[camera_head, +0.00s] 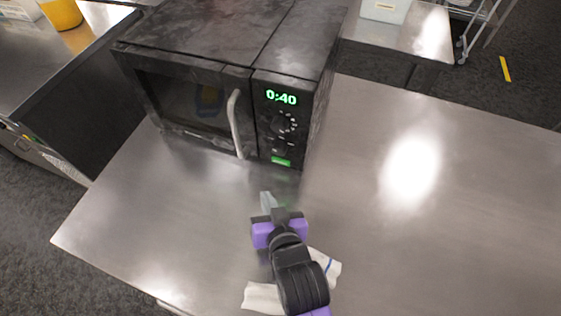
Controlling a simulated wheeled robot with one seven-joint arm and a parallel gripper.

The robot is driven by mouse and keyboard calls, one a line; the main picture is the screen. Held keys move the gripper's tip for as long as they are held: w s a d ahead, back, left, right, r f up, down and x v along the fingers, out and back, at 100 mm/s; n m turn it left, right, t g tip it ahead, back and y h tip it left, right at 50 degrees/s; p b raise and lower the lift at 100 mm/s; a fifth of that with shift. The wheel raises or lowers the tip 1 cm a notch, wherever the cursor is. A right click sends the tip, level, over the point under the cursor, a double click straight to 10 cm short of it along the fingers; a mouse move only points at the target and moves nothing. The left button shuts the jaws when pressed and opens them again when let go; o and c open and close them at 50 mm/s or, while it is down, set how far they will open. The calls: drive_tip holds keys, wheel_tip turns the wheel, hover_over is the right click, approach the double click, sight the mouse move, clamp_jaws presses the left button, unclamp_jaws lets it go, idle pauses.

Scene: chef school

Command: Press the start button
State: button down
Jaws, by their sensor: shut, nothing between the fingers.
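A dark, worn microwave (205,45) stands on the steel table, its door shut. Its display (281,97) reads 0:40 in green. Something blue and yellow shows dimly through the door window. My gripper (266,199) is shut and empty. It appears in front of the control panel, lower in the picture than the green button and apart from it.
The microwave's curved door handle (236,125) sticks out left of the panel. A white cloth (263,298) lies on the steel table (400,230) partly behind my arm. The table right of the microwave is clear. Other counters stand at the back and left.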

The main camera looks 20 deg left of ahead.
drive_tip(key=b, duration=0.2)
approach(273, 162)
drive_tip(key=shift+s+f+x, duration=0.1)
drive_tip(key=shift+f+x, duration=0.05)
drive_tip(key=shift+x, duration=0.6)
drive_tip(key=shift+s+f+x, duration=0.1)
drive_tip(key=shift+x, duration=0.7)
drive_tip(key=shift+s+f+x, duration=0.1)
drive_tip(key=shift+f+x, duration=0.05)
drive_tip(key=shift+x, duration=0.6)
drive_tip(key=shift+w, duration=0.15)
drive_tip(key=shift+w, duration=0.25)
